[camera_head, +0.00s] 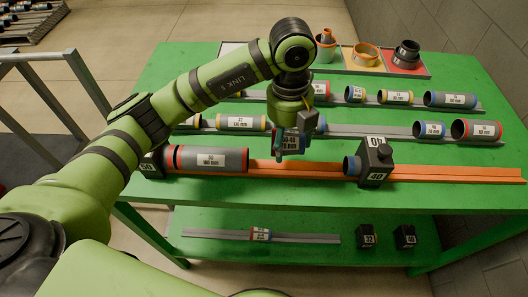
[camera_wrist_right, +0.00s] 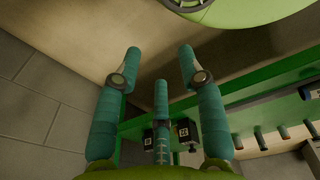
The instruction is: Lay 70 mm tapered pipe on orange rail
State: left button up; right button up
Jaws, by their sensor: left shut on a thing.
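The orange rail (camera_head: 455,174) runs along the front of the green tabletop. A black block marked 50 (camera_head: 151,165) and a long grey pipe marked 160 mm (camera_head: 210,160) sit at its left part. A black block marked 40 (camera_head: 377,157) stands further right, with a short blue-ended piece (camera_head: 351,166) at its left side. My right gripper (camera_wrist_right: 160,82) is open and empty.
Grey rails (camera_head: 350,130) with several labelled pipes lie behind the orange rail. A tray (camera_head: 424,72) with coloured compartments stands at the back. The lower shelf (camera_head: 212,250) holds a grey rail and two black blocks. A cinderblock wall (camera_head: 455,30) is at the right.

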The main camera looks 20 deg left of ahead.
pick_arm(q)
jog(key=p, duration=0.1)
send_over(267, 170)
jog(key=shift+w+a+f, duration=0.15)
jog(key=shift+f, duration=0.5)
jog(key=shift+w+a+f, duration=0.1)
jog(key=shift+f, duration=0.5)
notch_tip(267, 170, down, 3)
jog(key=shift+f+p, duration=0.15)
jog(key=shift+p, duration=0.6)
jog(key=shift+f, duration=0.3)
pick_arm(e)
jog(key=s+r, duration=0.1)
jog(key=a+r, duration=0.1)
jog(key=r, duration=0.1)
jog(key=shift+s+a, duration=0.2)
jog(key=shift+s, duration=0.2)
pick_arm(q)
jog(key=shift+f, duration=0.25)
jog(key=o, duration=1.3)
pick_arm(e)
jog(key=shift+d+f, duration=0.1)
jog(key=shift+d, duration=0.25)
pick_arm(q)
jog(key=shift+r, duration=0.1)
